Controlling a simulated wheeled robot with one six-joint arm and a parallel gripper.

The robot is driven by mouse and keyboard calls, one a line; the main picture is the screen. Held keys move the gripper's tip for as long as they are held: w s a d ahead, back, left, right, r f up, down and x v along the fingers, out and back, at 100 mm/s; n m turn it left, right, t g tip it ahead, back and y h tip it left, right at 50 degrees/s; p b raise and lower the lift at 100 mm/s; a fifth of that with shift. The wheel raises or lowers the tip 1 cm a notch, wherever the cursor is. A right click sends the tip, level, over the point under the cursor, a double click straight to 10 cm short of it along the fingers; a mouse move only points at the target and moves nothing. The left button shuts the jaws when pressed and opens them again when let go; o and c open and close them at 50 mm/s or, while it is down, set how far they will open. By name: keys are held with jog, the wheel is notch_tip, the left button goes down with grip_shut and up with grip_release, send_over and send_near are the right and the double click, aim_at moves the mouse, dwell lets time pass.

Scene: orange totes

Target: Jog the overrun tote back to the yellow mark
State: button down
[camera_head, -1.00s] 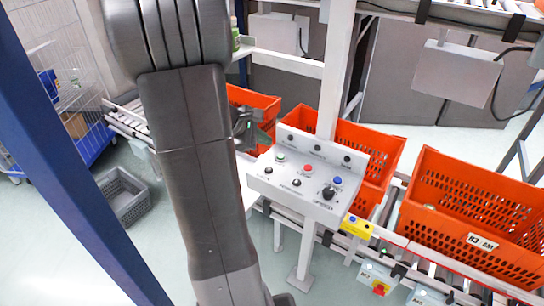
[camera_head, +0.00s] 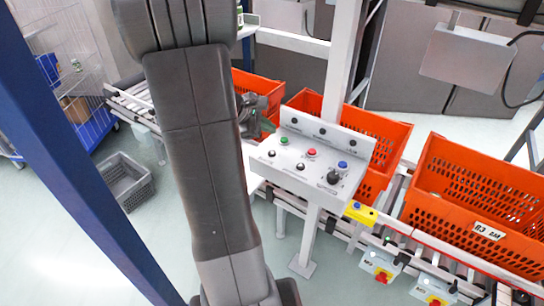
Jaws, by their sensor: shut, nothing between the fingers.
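Several orange totes stand on a roller conveyor. The right tote (camera_head: 470,215) carries a white label. A middle tote (camera_head: 385,140) is partly hidden behind the white control panel (camera_head: 305,178), and a left tote (camera_head: 262,84) is partly behind my arm. The panel has green, red and blue buttons and several black knobs or buttons. My gripper (camera_head: 262,122) is shut and empty beside the panel's upper left, partly hidden by my arm.
A white post (camera_head: 342,60) rises behind the panel. A blue post (camera_head: 75,160) crosses the left side. A grey crate (camera_head: 125,182) lies on the floor at left, near a wire cage trolley (camera_head: 75,85).

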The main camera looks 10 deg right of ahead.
aim_at(269, 154)
notch_tip(269, 154, down, 6)
jog(key=b, duration=0.4)
jog(key=shift+b, duration=0.3)
dwell(1.6)
jog(key=shift+f+b, duration=0.3)
jog(key=shift+f, duration=0.05)
jog(key=shift+f+b, duration=0.45)
jog(key=shift+b, duration=0.05)
dwell(0.6)
jog(key=shift+r+p, duration=0.65)
jog(key=shift+r, duration=0.2)
notch_tip(269, 154, up, 5)
jog(key=p, duration=0.4)
jog(key=shift+r, duration=0.1)
